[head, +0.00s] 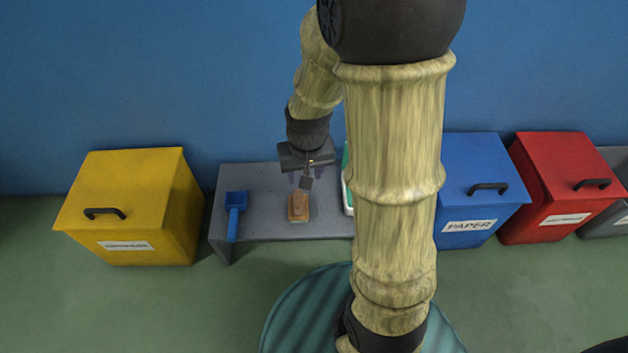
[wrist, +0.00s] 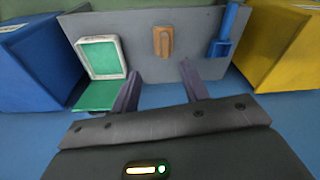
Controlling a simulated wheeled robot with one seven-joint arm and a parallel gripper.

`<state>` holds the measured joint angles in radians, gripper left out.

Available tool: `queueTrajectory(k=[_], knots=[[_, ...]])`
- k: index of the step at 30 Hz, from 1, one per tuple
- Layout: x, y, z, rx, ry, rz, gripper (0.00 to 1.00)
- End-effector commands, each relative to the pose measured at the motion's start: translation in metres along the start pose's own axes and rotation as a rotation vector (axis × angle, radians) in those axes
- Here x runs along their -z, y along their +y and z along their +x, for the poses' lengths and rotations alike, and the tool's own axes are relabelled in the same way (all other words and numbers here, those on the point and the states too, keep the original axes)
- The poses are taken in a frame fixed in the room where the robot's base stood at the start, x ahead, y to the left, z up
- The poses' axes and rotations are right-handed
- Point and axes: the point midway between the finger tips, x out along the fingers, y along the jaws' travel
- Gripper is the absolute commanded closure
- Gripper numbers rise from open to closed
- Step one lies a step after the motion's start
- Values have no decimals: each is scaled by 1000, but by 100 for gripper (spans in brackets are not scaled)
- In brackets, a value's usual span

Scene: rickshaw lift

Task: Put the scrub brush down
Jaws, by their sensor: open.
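The scrub brush (head: 299,208), with a brown wooden back, lies on the grey bench (head: 262,172) in the head view. In the wrist view the brush (wrist: 163,41) shows beyond my fingertips, between their lines. My gripper (head: 302,180) is above and just behind the brush in the head view. Its two fingers are apart and empty in the wrist view (wrist: 158,78). The brush appears clear of the fingers and rests on the bench top.
A green and white open case (wrist: 100,60) is on the bench's other side, mostly hidden by my arm in the head view. Yellow (head: 130,205), blue (head: 482,185) and red (head: 565,185) bins flank the bench. A blue wall stands behind.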

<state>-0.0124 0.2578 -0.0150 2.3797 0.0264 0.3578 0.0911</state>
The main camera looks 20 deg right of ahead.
Motion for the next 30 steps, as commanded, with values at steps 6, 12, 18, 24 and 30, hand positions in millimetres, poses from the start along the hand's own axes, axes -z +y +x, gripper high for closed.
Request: queueTrajectory(k=[6,12,18,24,30], knots=[[-43,6,-42,2,71,-92,55],[-56,7,-49,-1,86,-119,55],[-55,7,-49,0,85,-119,55],[-52,7,-65,0,85,-118,55],[-45,6,-112,0,85,-118,55]])
